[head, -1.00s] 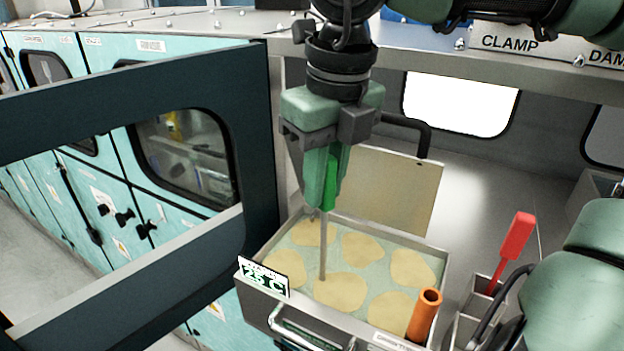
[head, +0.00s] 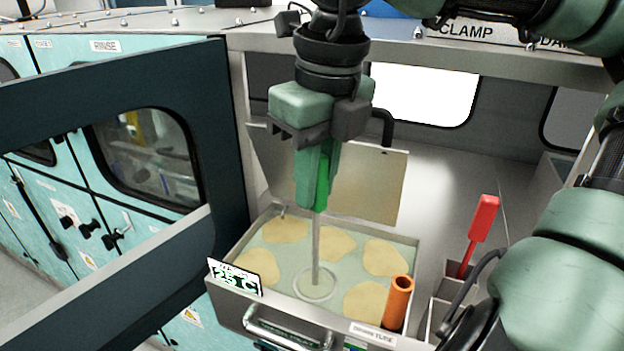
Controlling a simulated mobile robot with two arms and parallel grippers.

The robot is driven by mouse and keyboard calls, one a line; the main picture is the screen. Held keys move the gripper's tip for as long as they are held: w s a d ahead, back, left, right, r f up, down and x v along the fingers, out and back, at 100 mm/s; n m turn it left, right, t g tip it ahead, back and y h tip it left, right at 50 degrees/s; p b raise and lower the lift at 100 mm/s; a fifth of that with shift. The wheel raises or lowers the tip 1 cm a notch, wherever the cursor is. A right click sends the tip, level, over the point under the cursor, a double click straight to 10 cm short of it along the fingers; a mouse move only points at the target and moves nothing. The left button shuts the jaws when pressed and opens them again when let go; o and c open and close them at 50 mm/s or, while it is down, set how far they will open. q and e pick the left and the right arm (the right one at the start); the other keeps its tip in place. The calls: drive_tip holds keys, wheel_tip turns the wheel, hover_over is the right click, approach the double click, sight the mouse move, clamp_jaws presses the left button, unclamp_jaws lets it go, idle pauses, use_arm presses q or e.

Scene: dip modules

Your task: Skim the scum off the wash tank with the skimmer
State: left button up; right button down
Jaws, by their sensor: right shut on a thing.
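The wash tank (head: 232,302) is an open steel tank of pale green liquid, low in the middle of the head view. Several tan scum patches (head: 335,243) float on it. My right gripper (head: 318,203) is above the tank, pointing down and shut on the green handle of the skimmer (head: 316,245). The skimmer's thin grey rod stands near upright in the tank. Its ring lies at the liquid surface, in a clear spot among the patches near the tank's front. The upper part of the handle is hidden between the fingers. My left gripper is not in view.
A raised lid (head: 370,185) stands behind the tank. A temperature sign (head: 235,277) sits on its left rim, and an orange tube (head: 398,302) stands at its front right corner. A red-handled tool (head: 480,228) stands in a holder to the right. A dark frame (head: 225,130) borders the left.

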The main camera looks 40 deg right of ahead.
drive_tip(key=s+d+b, duration=0.1)
drive_tip(key=s+b, duration=0.2)
drive_tip(key=s, duration=0.5)
drive_tip(key=shift+s+r, duration=0.2)
idle(0.8)
drive_tip(key=shift+d, duration=0.2)
drive_tip(key=w+d+b, duration=0.1)
drive_tip(key=d, duration=0.7)
drive_tip(key=shift+w+d+b, duration=0.3)
drive_tip(key=shift+b, duration=0.1)
idle(0.6)
